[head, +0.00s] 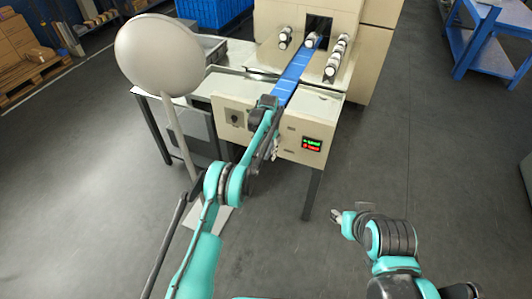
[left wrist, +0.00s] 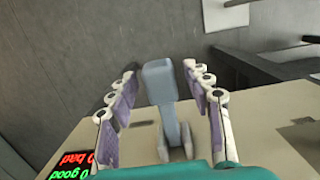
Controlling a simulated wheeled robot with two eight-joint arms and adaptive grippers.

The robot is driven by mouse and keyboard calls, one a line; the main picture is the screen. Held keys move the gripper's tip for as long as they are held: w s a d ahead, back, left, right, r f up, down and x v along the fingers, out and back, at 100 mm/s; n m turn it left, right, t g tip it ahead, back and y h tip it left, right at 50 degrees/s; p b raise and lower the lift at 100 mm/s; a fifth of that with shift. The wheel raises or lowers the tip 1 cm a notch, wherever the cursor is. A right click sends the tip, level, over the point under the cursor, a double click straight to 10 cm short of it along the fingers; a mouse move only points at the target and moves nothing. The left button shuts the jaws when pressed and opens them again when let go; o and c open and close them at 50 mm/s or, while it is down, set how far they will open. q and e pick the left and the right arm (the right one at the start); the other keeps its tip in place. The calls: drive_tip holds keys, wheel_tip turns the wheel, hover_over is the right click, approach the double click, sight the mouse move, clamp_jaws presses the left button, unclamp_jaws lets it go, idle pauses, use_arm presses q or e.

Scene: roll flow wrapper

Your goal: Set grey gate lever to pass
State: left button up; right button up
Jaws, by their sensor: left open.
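The grey gate lever (left wrist: 160,88) shows in the left wrist view as a blocky grey-blue handle on a narrower shaft, on the machine's beige front panel. My left gripper (left wrist: 163,76) is open, with one purple-padded finger on each side of the lever. A gap shows on both sides, so the fingers look clear of the handle. In the head view my left gripper (head: 272,150) is at the machine's front panel (head: 285,126), and the lever cannot be made out there. My right gripper (head: 338,215) is low over the floor, away from the machine; its jaw opening is unclear.
A display (head: 312,144) with green and red text sits on the panel's right; the left wrist view reads 0 bad, 0 good. A round knob (head: 235,118) is on the panel's left. A blue belt (head: 292,76) runs back between white rollers. A pale disc on a post (head: 160,54) stands left.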

sight(267, 150)
use_arm(q)
drive_tip(key=r, duration=0.7)
drive_tip(key=shift+w+d+r, duration=0.1)
drive_tip(key=shift+w+r, duration=0.15)
drive_tip(key=shift+w, duration=0.15)
